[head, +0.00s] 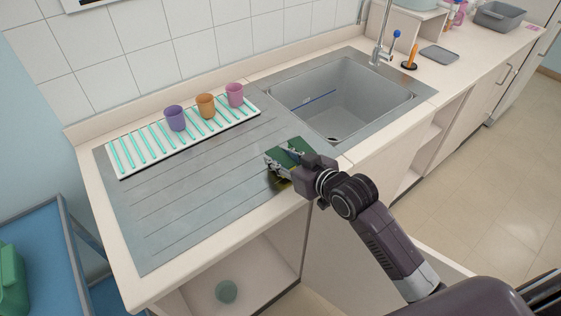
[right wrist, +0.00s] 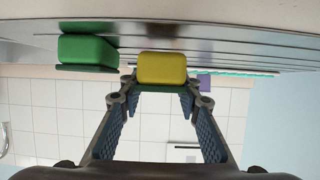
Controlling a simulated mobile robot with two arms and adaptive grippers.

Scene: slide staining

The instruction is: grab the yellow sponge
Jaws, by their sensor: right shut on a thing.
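The yellow sponge (right wrist: 162,68) is between the fingertips of my right gripper (right wrist: 160,92) in the right wrist view, with a dark green layer along one face. In the head view my right gripper (head: 284,168) is at the front right of the grey drainboard, and only a bit of the yellow sponge (head: 284,186) shows under its fingers. My right gripper is shut on the yellow sponge. A green sponge (right wrist: 87,51) sits right beside it; it also shows just past the fingers in the head view (head: 292,146). My left gripper is not in view.
A white rack (head: 150,158) with teal bars runs along the drainboard's back. Purple (head: 174,119), orange (head: 205,106) and pink (head: 235,95) cups stand at it. The sink (head: 345,100) lies to the right. The drainboard's left and front (head: 185,215) are clear.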

